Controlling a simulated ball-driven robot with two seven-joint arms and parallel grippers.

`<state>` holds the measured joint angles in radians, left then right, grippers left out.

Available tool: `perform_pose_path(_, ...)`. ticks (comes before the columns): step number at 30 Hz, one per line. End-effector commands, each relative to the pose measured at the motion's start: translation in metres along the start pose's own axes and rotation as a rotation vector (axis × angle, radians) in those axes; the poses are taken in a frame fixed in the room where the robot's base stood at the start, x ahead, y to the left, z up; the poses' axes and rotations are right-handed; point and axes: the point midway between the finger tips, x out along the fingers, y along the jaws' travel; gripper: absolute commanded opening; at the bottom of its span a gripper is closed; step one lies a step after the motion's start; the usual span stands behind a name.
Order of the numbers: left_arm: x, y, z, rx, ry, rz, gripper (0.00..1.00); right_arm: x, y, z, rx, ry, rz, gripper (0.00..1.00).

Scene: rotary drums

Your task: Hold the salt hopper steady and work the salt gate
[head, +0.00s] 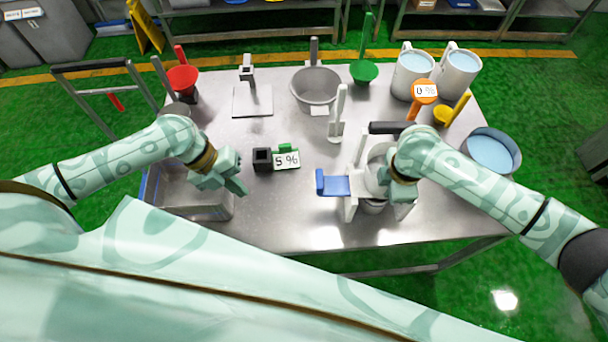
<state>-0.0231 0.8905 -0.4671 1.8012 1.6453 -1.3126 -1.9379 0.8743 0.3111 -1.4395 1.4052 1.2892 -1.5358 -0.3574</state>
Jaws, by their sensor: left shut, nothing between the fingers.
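The hopper (375,163), which I take to be the salt hopper, is a grey round vessel in a white stand at the table's front right. A blue gate piece (335,187) with an upright tab sticks out from its left side. My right gripper (402,190) is at the hopper's right side, pointing down. My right arm covers part of the hopper, and whether the fingers are closed on it is hidden. My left gripper (236,183) is shut and empty, above the right part of the steel tray, well left of the blue gate piece.
A steel tray (228,208) lies under my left arm. A white upright tool (338,120) stands behind the hopper. Bowls, coloured scoops and white jugs (412,70) line the back. The table's front middle is clear.

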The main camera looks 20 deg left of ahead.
Motion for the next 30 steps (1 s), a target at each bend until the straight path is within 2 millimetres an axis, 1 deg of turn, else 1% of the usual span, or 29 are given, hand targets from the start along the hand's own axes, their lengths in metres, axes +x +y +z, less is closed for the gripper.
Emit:
perform_pose_path(1,-0.008,-0.013,0.01,0.026,-0.023,-0.091,0.0,0.004,-0.004,0.0,-0.001,-0.001,-0.008,0.0)
perform_pose_path(3,-0.015,-0.036,0.018,0.075,-0.056,-0.213,0.0,0.004,-0.004,0.0,0.0,0.0,-0.008,0.0)
perform_pose_path(4,-0.017,-0.043,0.02,0.095,-0.07,-0.252,0.0,0.004,-0.004,0.0,0.0,0.0,-0.008,0.0)
perform_pose_path(7,-0.021,-0.057,0.024,0.154,-0.108,-0.325,0.0,0.003,-0.003,0.0,0.0,0.0,-0.008,0.0)
perform_pose_path(11,-0.019,-0.062,0.027,0.212,-0.132,-0.339,0.0,0.003,-0.003,0.0,0.0,0.001,-0.007,0.0)
perform_pose_path(14,-0.009,-0.065,0.027,0.221,-0.132,-0.339,0.0,0.003,-0.003,0.0,0.0,0.001,-0.007,0.0)
perform_pose_path(17,0.006,-0.071,0.029,0.221,-0.131,-0.339,0.0,0.003,-0.003,0.0,0.0,0.001,-0.007,0.0)
perform_pose_path(27,0.074,-0.096,0.035,0.22,-0.13,-0.337,0.0,0.003,-0.003,0.0,0.0,0.002,-0.006,0.0)
perform_pose_path(30,0.081,-0.11,0.033,0.224,-0.131,-0.337,0.0,0.003,-0.002,0.0,0.0,0.002,-0.005,0.0)
